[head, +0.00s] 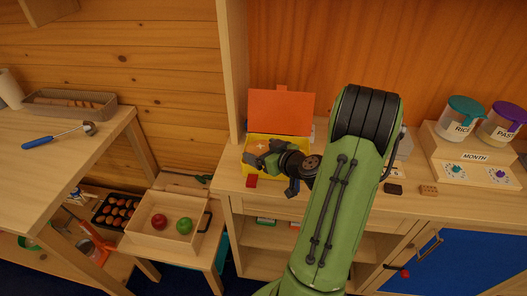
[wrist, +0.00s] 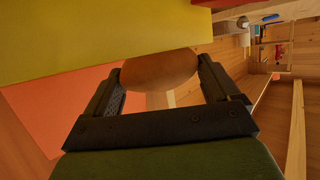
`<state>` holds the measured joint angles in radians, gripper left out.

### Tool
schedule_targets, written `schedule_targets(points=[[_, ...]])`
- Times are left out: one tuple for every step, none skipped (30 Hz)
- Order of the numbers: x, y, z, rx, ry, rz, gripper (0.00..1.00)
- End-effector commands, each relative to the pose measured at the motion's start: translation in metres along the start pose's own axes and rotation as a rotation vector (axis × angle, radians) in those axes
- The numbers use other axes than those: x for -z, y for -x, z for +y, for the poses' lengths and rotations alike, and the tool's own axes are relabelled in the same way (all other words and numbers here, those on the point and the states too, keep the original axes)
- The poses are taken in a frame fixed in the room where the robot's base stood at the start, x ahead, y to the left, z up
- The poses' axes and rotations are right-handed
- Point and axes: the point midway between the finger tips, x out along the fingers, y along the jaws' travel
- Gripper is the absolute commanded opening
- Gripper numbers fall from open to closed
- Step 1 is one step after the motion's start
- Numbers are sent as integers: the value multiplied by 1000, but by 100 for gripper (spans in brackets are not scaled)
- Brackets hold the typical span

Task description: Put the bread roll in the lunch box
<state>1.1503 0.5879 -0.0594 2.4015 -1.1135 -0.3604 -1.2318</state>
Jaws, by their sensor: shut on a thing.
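The lunch box is a yellow box (head: 274,176) with a raised orange lid (head: 281,112), on the wooden counter in the head view. Its yellow side (wrist: 75,35) fills the upper left of the wrist view, with the orange lid (wrist: 40,118) below. My gripper (wrist: 163,68) is shut on the brown bread roll (wrist: 160,72), which sits between the two fingers. In the head view my gripper (head: 262,158) is over the yellow box and hides part of it. The roll cannot be made out there, and its exact height against the rim is unclear.
A small red block (head: 251,182) lies at the box's front left. A wooden post (head: 232,70) rises just left. Jars (head: 459,120) stand on a wooden stand at right. A tray (head: 166,222) with red and green fruit sits lower left.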

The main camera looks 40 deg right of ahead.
Motion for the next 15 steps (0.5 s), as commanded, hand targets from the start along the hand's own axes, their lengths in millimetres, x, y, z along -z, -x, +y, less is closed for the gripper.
schedule_targets(points=[[-2,-1,0,0,1,0,59],[-3,-1,0,0,1,0,59],[-4,-2,0,-1,1,0,59],[-4,-2,0,-1,0,0,59],[-5,-2,0,-1,0,0,59],[-5,-2,0,-1,0,0,59],[-6,-2,0,-1,0,0,59],[-6,-3,0,-1,0,0,59],[-5,-2,0,0,0,0,95],[-5,-2,0,0,0,0,99],[-5,-2,0,0,0,0,100],[-5,-2,0,0,0,0,100],[-5,-2,0,0,0,0,100],[-5,-2,0,0,0,0,100],[-5,-2,0,0,0,0,100]])
